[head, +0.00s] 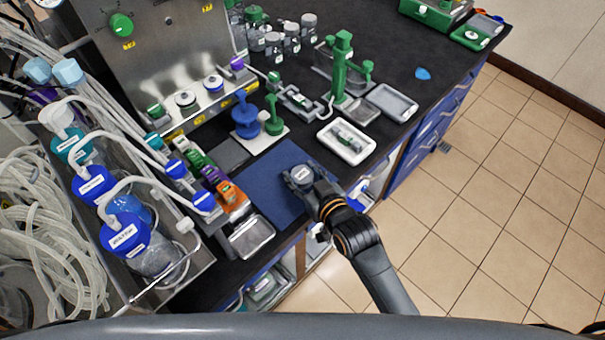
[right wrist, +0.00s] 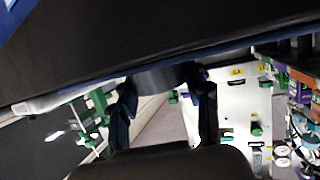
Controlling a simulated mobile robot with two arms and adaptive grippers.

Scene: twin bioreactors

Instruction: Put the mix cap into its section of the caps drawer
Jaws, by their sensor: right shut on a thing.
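A round grey cap (head: 302,173) with a pale label sits between the fingers of my right gripper (head: 303,181), above or at the blue mat (head: 257,188). The label is too small to read, and I cannot tell whether the cap touches the mat. In the right wrist view the cap (right wrist: 163,76) is a dark disc, seen edge-on, between both fingers. My right gripper is shut on it. My left gripper is not in view. I cannot make out the caps drawer with certainty; open storage (head: 270,284) with items shows under the bench's front edge.
A white tray (head: 346,143) lies behind the cap. An empty metal tray (head: 251,238) and several coloured blocks (head: 231,195) stand left of the mat. Blue and green stands (head: 246,117) are farther back. Bottles with tubing crowd the left. The tiled floor (head: 480,210) at right is clear.

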